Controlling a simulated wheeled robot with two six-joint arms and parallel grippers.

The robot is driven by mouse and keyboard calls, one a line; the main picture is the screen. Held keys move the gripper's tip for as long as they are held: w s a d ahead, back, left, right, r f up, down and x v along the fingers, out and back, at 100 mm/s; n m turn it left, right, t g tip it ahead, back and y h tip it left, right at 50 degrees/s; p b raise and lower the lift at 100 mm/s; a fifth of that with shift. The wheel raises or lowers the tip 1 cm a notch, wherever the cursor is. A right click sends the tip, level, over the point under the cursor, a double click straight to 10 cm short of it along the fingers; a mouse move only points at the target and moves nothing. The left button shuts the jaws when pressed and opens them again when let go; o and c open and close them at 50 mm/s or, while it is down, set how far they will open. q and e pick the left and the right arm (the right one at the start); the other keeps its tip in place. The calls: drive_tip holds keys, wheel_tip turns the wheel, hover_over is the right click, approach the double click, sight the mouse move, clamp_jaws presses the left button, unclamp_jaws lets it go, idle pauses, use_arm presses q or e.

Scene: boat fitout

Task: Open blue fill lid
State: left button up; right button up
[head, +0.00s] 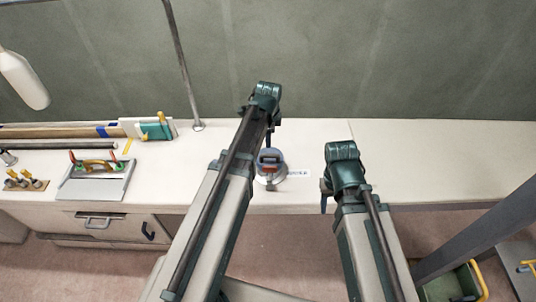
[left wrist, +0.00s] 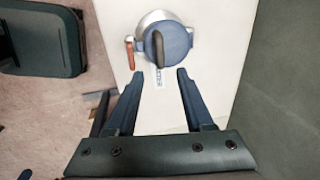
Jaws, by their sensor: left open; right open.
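The blue fill lid (head: 270,155) is a round blue cap on a grey metal fitting on the pale bench top, partly behind my left arm. In the left wrist view the lid (left wrist: 178,42) has a dark bar handle across it, and a red lever (left wrist: 129,52) stands at its left edge. The lid lies over the fitting. My left gripper (left wrist: 159,74) is open and empty, its fingertips apart from the lid and just below it in that view. My right gripper (head: 325,198) is at the bench's front edge, right of the lid; its fingers show only partly.
A small printed label (head: 299,173) lies beside the fitting. A grey tray with coloured-handled tools (head: 95,185) and a rack with a green-handled tool (head: 155,130) are at left. A thin pole (head: 183,65) stands behind. The bench (head: 430,160) is clear at right.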

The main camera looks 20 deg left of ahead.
sight(268, 155)
use_arm(q)
drive_tip(key=f+b, duration=0.3)
drive_tip(key=f, duration=0.1)
drive_tip(key=w+f+b, duration=0.1)
drive_tip(key=f+b, duration=0.3)
drive_tip(key=w+f+b, duration=0.1)
drive_tip(key=f+b, duration=0.3)
drive_tip(key=shift+w+a, duration=0.15)
drive_tip(key=shift+a, duration=0.15)
clamp_jaws()
idle(0.9)
